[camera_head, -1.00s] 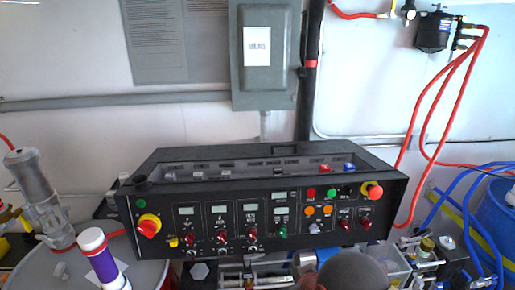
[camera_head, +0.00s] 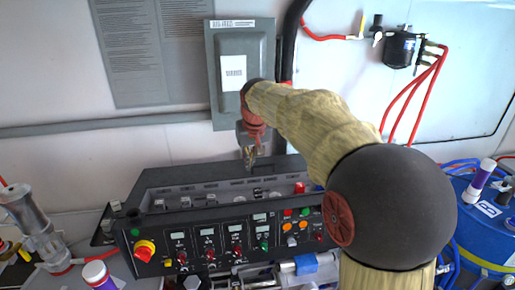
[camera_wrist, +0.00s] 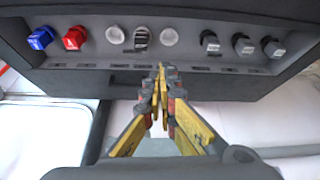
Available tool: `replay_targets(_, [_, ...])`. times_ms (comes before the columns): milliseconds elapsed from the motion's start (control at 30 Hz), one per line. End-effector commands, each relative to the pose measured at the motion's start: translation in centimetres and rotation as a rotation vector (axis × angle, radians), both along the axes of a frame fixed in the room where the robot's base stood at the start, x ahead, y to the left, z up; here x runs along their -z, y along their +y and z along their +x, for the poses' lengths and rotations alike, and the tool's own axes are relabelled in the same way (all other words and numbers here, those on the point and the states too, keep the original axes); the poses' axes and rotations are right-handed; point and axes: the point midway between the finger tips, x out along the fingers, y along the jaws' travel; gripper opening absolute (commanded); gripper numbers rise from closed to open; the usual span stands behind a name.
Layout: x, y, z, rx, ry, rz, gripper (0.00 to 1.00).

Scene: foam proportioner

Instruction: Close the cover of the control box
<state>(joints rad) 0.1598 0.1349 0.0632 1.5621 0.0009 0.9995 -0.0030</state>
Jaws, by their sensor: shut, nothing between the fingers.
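The black control box (camera_head: 214,254) stands across the middle of the head view, its front panel full of knobs, buttons and small displays. Its top is open, showing a recess with a row of connectors. A black rim or lid edge (camera_head: 165,180) runs along the back; I cannot tell how the cover hangs. In the wrist view the box (camera_wrist: 220,88) fills the upper part, with blue, red, white and black fittings. My gripper (camera_head: 250,163) is shut and empty, pointing down at the box's rear edge. In the wrist view its fingertips (camera_wrist: 161,72) overlap that edge; contact is unclear.
A grey wall cabinet (camera_head: 241,55) with a white label hangs behind my gripper. Red hoses (camera_head: 412,90) hang at right, above a blue drum (camera_head: 485,235). A clear cylinder device (camera_head: 30,222) and a purple-white bottle (camera_head: 97,275) stand at left.

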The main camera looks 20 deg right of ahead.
Motion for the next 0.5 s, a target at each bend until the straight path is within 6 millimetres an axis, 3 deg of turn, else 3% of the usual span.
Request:
replay_targets(100, [-0.8,-2.3,4.7,0.022,0.019,0.003,0.0])
replay_targets(300, [0.1,-6.2,11.3,0.057,0.042,0.008,0.0])
replay_targets(500, [1.9,-9.4,15.8,0.084,0.06,0.012,0.0])
